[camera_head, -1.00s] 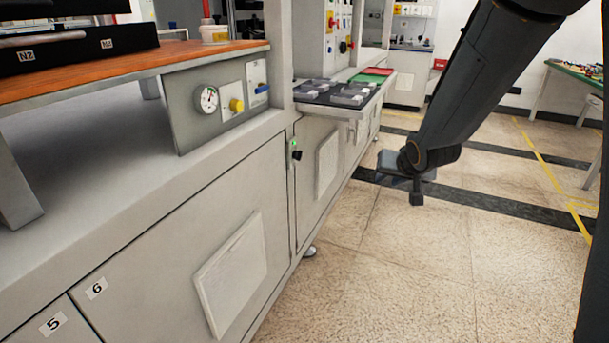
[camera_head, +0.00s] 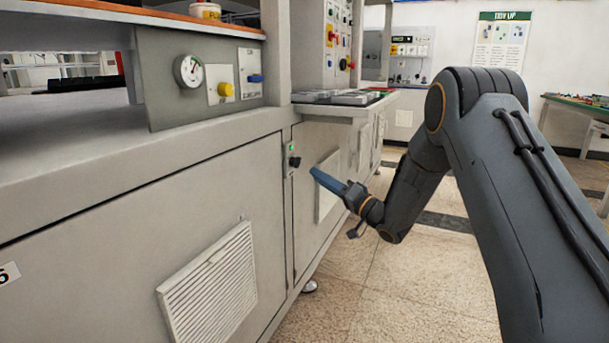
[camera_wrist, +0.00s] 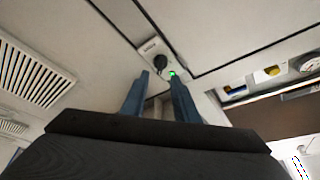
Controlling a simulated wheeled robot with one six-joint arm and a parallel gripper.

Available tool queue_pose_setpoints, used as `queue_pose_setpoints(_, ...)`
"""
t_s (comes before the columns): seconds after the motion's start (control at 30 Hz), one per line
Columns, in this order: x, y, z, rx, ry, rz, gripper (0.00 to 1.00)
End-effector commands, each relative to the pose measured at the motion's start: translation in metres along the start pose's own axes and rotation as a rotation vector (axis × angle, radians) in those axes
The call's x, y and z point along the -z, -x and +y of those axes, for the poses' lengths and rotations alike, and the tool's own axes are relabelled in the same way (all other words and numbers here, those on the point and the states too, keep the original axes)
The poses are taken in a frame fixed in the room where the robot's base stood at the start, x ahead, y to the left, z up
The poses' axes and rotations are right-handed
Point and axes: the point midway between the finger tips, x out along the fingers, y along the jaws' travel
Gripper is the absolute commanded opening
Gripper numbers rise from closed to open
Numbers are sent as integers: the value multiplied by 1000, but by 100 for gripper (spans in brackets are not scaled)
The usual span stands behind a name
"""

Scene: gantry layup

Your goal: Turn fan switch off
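The switch is a black knob (camera_head: 294,161) on a small plate on the cabinet front, with a lit green light (camera_head: 291,149) above it. In the wrist view the knob (camera_wrist: 159,62) appears just beyond the fingertips, with the green light (camera_wrist: 172,73) beside it. A label on the plate is too small to read. My gripper (camera_head: 315,173) has blue fingers and points at the cabinet, a little right of the knob and apart from it. In the wrist view my gripper (camera_wrist: 160,77) shows two separated fingers with nothing between them.
A panel with a gauge (camera_head: 188,71), a yellow knob (camera_head: 225,89) and a blue switch (camera_head: 255,78) is above left. A tray shelf (camera_head: 340,109) juts out above my gripper. Louvred vents (camera_head: 210,290) are on the cabinet doors. Open floor lies to the right.

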Motion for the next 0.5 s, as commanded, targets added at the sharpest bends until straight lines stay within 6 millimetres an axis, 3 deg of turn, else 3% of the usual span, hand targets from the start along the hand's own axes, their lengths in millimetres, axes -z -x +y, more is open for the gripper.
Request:
queue_pose_setpoints(0.3,-1,-47,0,1,2,0,27)
queue_pose_setpoints(0.5,0,-67,0,-1,2,-1,27)
